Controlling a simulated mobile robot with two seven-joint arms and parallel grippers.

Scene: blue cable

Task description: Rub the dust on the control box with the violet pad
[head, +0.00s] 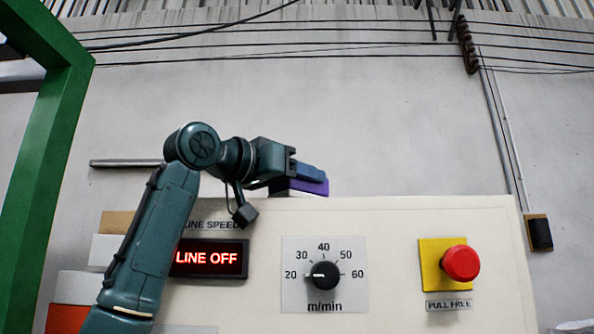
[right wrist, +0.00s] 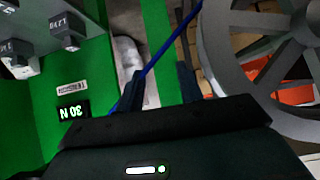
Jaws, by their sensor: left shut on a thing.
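The control box (head: 400,226) is a cream panel in the head view with a red LINE OFF display (head: 208,259), a dial (head: 324,275) and a red button (head: 461,263). My left gripper (head: 298,170) is shut on the violet pad (head: 303,187), which has a blue upper part. The pad is at the top edge of the box, left of the middle; I cannot tell whether it touches. I cannot make out any dust. In the right wrist view my right gripper (right wrist: 160,88) is open, its fingers apart, with the blue cable (right wrist: 166,47) passing by its left finger.
A green frame (head: 45,130) stands at the far left of the head view. Boxes (head: 106,250) lie behind my left arm.

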